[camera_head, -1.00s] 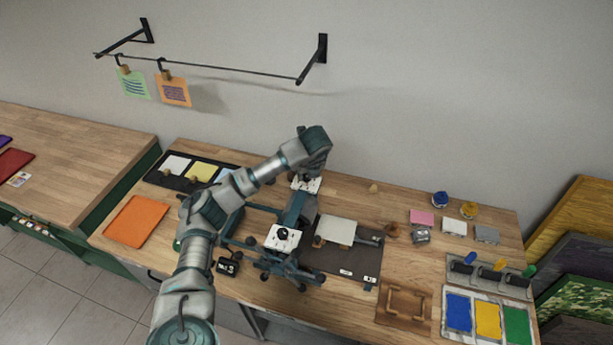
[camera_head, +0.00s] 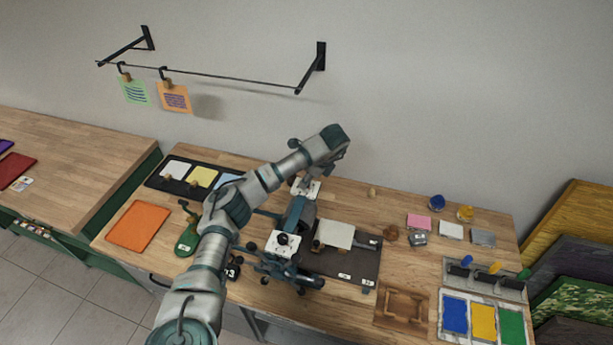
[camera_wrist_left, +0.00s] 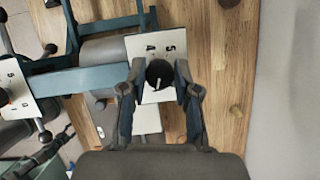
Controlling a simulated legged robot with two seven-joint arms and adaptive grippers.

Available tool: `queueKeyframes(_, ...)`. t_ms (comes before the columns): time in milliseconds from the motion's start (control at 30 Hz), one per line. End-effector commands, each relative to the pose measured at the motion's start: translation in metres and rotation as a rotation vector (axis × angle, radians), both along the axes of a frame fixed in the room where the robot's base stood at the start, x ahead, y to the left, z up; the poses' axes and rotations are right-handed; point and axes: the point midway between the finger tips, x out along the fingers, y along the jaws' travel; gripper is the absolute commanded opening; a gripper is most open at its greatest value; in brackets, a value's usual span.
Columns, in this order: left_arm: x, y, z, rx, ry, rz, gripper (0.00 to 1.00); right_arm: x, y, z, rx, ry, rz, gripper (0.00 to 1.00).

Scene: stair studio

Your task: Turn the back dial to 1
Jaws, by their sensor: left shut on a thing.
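The back dial is a dark round knob (camera_wrist_left: 160,73) with a pale pointer line, on a white plate (camera_wrist_left: 143,46) with black digits; a 4 and a 5 seem readable. My left gripper (camera_wrist_left: 160,82) has its two fingers on either side of the knob, shut on it. The fingers hide part of the plate. In the head view, the back dial's white plate (camera_head: 310,190) shows below my left wrist, and the knob is mostly hidden. The front dial (camera_head: 283,240) sits nearer on its own white plate, on the same blue-grey press. My right gripper is not in view.
The press stands on a wooden bench beside a dark mat with a pale board (camera_head: 337,233). A green tool (camera_head: 187,238), an orange sheet (camera_head: 138,224) and a wooden frame (camera_head: 402,305) lie around it. Paint trays (camera_head: 484,318) are at the right. The wall is behind.

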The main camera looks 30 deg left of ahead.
Motion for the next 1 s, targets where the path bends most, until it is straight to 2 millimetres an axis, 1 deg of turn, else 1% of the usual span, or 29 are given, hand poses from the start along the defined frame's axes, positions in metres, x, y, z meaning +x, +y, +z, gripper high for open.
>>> queueKeyframes(100, -0.0008, -0.0011, -0.0027, -0.002, 0.007, 0.04, 0.0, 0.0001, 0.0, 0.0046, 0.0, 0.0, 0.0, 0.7)
queueKeyframes(300, -0.0004, -0.0013, -0.0033, -0.002, 0.005, 0.076, 0.0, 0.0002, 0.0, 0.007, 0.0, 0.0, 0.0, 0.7)
queueKeyframes(733, 0.0, -0.0013, -0.0036, -0.003, 0.004, 0.082, 0.0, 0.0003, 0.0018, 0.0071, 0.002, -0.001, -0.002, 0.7)
queueKeyframes(767, 0.0, -0.0013, -0.0035, -0.003, 0.004, 0.082, 0.38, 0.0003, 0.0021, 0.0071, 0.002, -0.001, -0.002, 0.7)
queueKeyframes(800, 0.0001, -0.0012, -0.0033, -0.002, 0.004, 0.082, 0.48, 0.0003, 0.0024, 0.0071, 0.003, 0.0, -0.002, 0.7)
queueKeyframes(833, 0.0001, -0.0011, -0.003, -0.002, 0.003, 0.082, 0.55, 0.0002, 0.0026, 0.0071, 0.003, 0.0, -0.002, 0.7)
queueKeyframes(1000, -0.0003, -0.0005, -0.0011, -0.002, 0.0, 0.083, 0.55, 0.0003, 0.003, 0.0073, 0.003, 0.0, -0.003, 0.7)
